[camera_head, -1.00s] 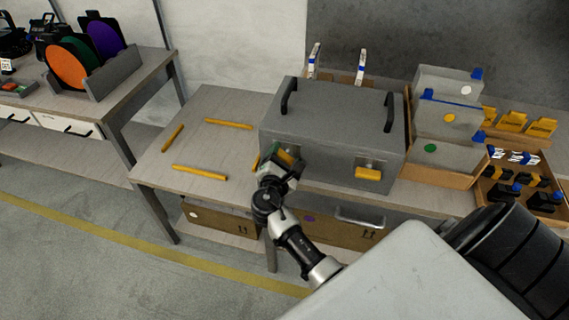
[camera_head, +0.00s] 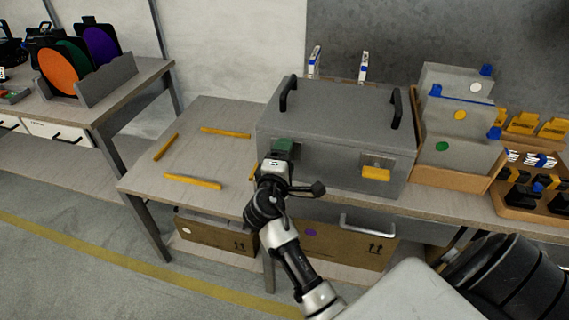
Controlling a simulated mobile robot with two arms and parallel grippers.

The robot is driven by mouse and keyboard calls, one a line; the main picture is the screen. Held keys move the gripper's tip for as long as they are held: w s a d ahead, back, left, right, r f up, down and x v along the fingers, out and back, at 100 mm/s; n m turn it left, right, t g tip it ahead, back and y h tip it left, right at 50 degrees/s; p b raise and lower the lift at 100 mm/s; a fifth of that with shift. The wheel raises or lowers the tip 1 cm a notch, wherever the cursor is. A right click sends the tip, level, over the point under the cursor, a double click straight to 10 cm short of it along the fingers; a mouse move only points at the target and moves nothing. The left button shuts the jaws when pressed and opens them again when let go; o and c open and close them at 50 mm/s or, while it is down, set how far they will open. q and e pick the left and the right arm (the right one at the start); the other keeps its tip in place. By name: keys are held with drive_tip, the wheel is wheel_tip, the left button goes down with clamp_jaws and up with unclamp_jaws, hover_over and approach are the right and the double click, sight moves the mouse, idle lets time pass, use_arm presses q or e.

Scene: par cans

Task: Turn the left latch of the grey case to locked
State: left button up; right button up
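The grey case (camera_head: 335,112) stands shut on the table, with two black handles on its lid. Its right latch (camera_head: 375,173) is on the front face, with its yellow lever lying level. My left gripper (camera_head: 281,152) is at the left part of the front face, where it covers the left latch. The left latch's lever and its angle are hidden behind the gripper. The fingertips are hidden too, so I cannot tell whether they are open or shut on the lever. My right gripper is not in view.
Several yellow sticks (camera_head: 193,181) lie on the table (camera_head: 150,187) left of the case. A cardboard bin with grey boxes (camera_head: 452,112) stands close on the right, beside a tray of black and blue parts (camera_head: 525,198). Cardboard boxes (camera_head: 345,243) sit on the shelf below.

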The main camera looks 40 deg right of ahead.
use_arm(q)
drive_tip(key=shift+f+b, duration=0.3)
drive_tip(key=shift+f, duration=0.2)
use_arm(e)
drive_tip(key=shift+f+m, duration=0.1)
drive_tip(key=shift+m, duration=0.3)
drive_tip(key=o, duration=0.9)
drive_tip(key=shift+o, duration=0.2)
use_arm(q)
drive_tip(key=shift+a, duration=0.1)
